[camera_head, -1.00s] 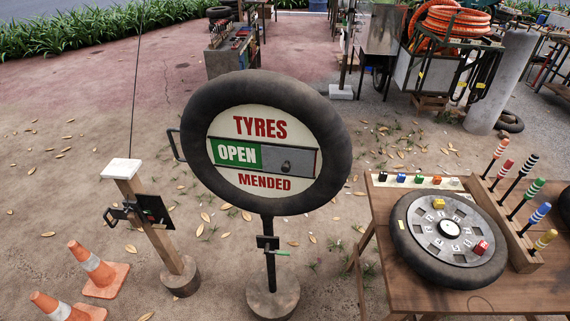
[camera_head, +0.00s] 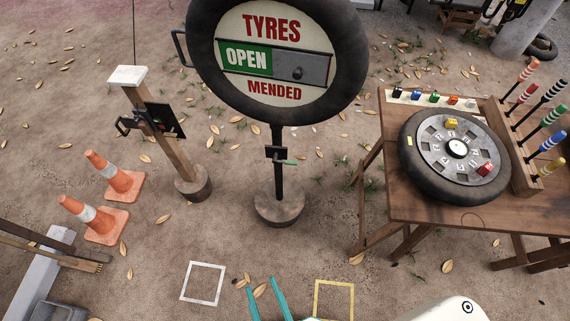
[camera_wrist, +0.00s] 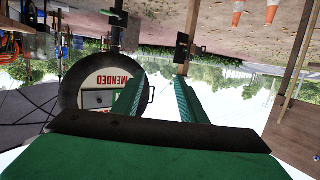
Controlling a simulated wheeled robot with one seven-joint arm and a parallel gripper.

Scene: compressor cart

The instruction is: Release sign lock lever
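The round tyre sign (camera_head: 275,60) stands on a post in a round base in the head view, reading TYRES, OPEN, MENDED. A small lever with a green end (camera_head: 291,162) sticks out to the right from a dark bracket (camera_head: 276,153) on the post below the sign. My gripper (camera_head: 266,297) is at the bottom of the head view, its two teal fingers apart and nothing between them, well short of the sign. In the wrist view the picture is upside down; the sign (camera_wrist: 68,86) shows beyond my open fingers (camera_wrist: 160,95).
A wooden table (camera_head: 430,236) with a tyre dial (camera_head: 455,148) and striped pegs stands at the right. A wooden post (camera_head: 165,150) and two orange cones (camera_head: 108,205) stand at the left. White (camera_head: 203,264) and yellow (camera_head: 350,286) squares mark the open ground before the sign.

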